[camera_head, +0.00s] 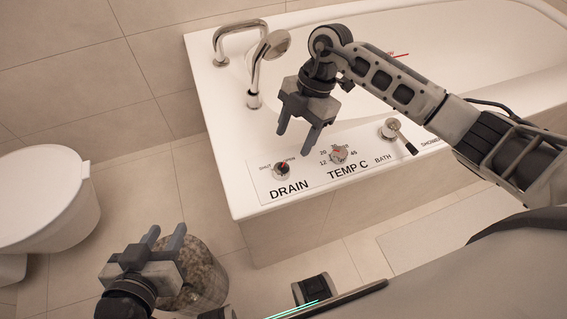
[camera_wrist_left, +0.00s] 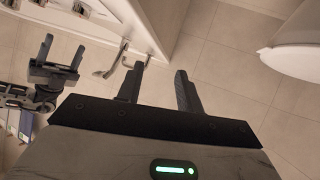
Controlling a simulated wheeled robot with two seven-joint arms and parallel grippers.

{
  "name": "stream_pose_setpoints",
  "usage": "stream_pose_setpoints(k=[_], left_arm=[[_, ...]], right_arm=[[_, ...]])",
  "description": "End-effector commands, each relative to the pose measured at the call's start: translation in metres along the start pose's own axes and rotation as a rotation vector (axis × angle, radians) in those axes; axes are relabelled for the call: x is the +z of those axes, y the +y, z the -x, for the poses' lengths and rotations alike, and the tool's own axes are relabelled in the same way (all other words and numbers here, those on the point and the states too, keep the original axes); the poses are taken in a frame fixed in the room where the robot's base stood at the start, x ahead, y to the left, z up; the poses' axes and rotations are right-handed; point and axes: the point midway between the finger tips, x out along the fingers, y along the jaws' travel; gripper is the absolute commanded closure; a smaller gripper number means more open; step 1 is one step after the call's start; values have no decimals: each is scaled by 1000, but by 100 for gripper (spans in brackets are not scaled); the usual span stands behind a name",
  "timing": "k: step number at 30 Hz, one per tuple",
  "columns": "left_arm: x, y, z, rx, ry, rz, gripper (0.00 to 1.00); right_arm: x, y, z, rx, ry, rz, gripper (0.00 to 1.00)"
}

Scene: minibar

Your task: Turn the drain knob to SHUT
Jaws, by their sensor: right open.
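The drain knob (camera_head: 281,170) is a small round metal knob on the white tub-edge panel, above the word DRAIN. Its red mark sits on the upper side, nearer the OPEN label than the SHUT label. My right gripper (camera_head: 294,140) is open and empty, pointing down over the panel. Its fingertips are just behind and to the right of the drain knob, apart from it in the picture. My left gripper (camera_head: 166,232) is open and empty, low over the floor at bottom left. Its parted fingers also show in the left wrist view (camera_wrist_left: 160,68).
The temperature knob (camera_head: 338,154) and the bath lever (camera_head: 398,136) stand right of the drain knob. A chrome spout and hand shower (camera_head: 264,58) rise behind. A speckled round stool-like object (camera_head: 203,278) is beside my left gripper. A white toilet (camera_head: 45,200) stands left.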

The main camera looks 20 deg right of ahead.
Motion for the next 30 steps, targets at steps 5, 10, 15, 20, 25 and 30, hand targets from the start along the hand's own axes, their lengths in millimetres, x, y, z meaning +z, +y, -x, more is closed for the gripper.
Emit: stream_pose_setpoints(k=[5,10,15,20,25,30], left_arm=[[14,1,-7,11,-27,8,64],[22,1,-16,17,-43,8,64],[25,1,-20,21,-54,9,64],[26,0,-22,23,-56,6,64],[26,0,-22,24,-56,3,64],[25,0,-22,24,-55,2,64]], right_arm=[[0,0,-42,-1,4,-1,44],[0,0,-69,0,2,1,44],[0,0,-84,0,2,0,44],[0,0,-87,2,1,1,44],[0,0,-86,1,1,1,44],[0,0,-86,1,2,1,86]])
